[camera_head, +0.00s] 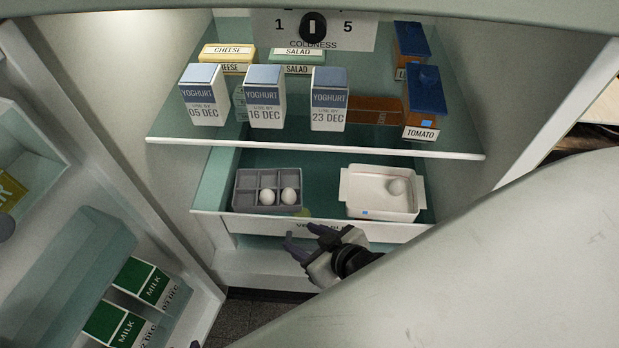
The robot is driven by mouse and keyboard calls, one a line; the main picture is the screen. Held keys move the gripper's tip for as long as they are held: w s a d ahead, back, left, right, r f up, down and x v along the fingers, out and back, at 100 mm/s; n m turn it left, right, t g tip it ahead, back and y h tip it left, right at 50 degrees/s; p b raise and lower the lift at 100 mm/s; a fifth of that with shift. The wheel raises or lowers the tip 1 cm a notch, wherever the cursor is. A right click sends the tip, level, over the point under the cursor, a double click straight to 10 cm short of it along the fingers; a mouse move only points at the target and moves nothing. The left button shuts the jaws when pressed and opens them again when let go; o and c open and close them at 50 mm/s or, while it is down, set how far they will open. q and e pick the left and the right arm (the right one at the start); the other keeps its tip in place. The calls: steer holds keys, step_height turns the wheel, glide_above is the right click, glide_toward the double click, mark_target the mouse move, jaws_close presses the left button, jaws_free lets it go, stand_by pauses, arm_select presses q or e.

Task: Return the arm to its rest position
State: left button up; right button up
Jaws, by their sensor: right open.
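My right gripper (303,237) is open and empty in front of the lower drawer (262,225) of an open fridge. Its two dark fingers point up and to the left, and one overlaps the drawer's label. I cannot tell whether it touches the drawer front. The arm behind its black wrist is hidden by a large pale surface at the lower right. My left gripper does not show clearly anywhere.
The pulled-out drawer holds a grey egg tray (246,178) with two eggs and a white container (382,206) with one egg. Yoghurt cartons (265,97) and a tomato carton (424,102) stand on the shelf (310,145). Milk cartons (143,282) stand in the door at left.

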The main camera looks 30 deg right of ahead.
steer(key=s+a+f+g, duration=0.1)
steer(key=s+f, duration=0.2)
steer(key=s, duration=0.5)
steer(key=shift+s+a+f, duration=0.15)
steer(key=shift+s+f, duration=0.05)
steer(key=shift+s, duration=0.15)
stand_by(0.5)
